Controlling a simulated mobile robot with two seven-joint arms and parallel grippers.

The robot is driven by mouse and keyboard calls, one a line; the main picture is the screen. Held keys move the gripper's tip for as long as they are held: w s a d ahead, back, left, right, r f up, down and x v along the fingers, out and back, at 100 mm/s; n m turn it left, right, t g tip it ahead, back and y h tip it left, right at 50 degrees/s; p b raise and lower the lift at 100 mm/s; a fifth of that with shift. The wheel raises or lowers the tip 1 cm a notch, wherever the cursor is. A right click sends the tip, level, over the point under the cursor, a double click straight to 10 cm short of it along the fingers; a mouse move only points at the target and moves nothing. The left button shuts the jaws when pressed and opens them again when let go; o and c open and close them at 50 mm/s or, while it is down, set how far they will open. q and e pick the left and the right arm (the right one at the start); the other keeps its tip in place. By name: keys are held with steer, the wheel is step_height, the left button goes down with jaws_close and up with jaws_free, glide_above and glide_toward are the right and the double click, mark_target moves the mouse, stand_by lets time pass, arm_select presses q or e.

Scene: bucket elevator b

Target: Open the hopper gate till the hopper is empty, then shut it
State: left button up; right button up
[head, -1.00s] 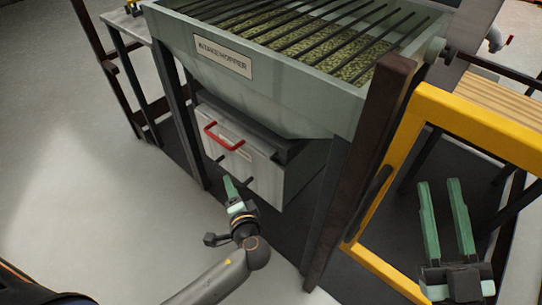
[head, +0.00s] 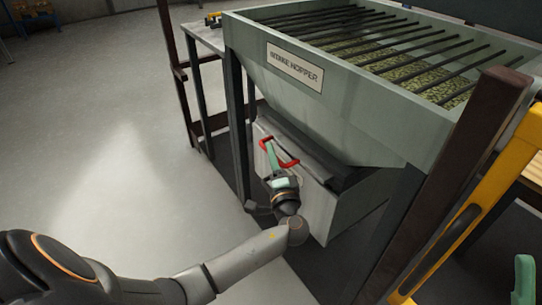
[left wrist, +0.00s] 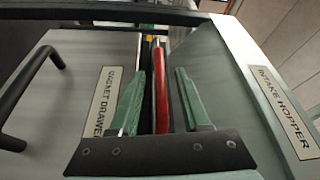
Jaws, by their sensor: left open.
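The grey-green intake hopper (head: 310,105) stands at centre right in the head view, with greenish grain (head: 420,82) showing under its dark bars. A red handle (head: 290,163) sits on the front of the pale box below it. My left gripper (head: 271,155) is at this handle and hides part of it. In the left wrist view the red handle (left wrist: 161,90) lies between the open green fingers of the left gripper (left wrist: 159,72); contact cannot be told. Of my right gripper only one green finger (head: 525,277) shows at the lower right edge.
A panel labelled as a magnet drawer (left wrist: 105,95), with a black handle (left wrist: 25,90), lies beside the left gripper. A dark post (head: 450,180) and a yellow frame (head: 490,190) stand to the right. The floor (head: 110,120) at left is clear.

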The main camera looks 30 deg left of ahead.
arm_select(q)
steer(key=shift+x, duration=1)
jaws_close()
stand_by(0.8)
